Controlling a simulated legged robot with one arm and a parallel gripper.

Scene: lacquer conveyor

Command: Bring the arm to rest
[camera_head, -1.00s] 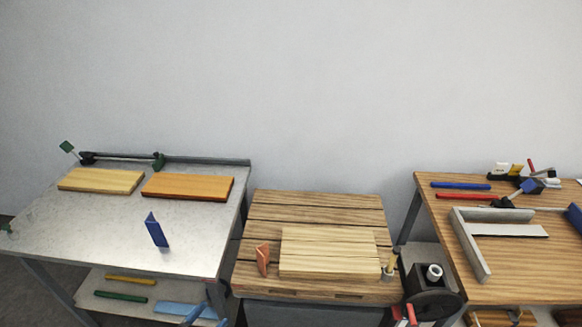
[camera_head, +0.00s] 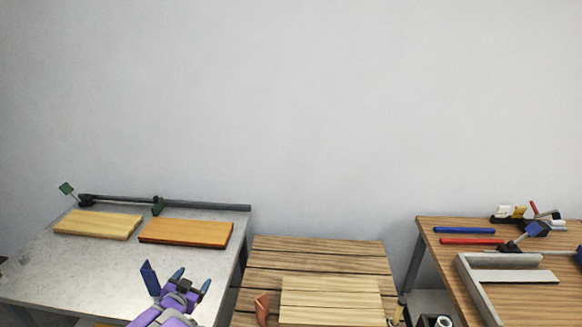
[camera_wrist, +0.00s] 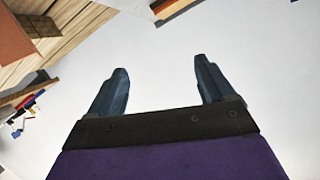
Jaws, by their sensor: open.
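My gripper (camera_head: 192,280), purple with dark blue fingers, shows low in the head view, in front of the grey left table. It is open, with its fingertips pointing up and away. In the wrist view my gripper (camera_wrist: 160,66) has its two fingers wide apart with nothing between them.
The grey table (camera_head: 90,275) carries a pale board (camera_head: 98,224) and an orange board (camera_head: 186,232). A slatted bench (camera_head: 318,254) with a light board (camera_head: 330,300) stands in the middle. A wooden table (camera_head: 435,245) with tools is at right. The wall behind is bare.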

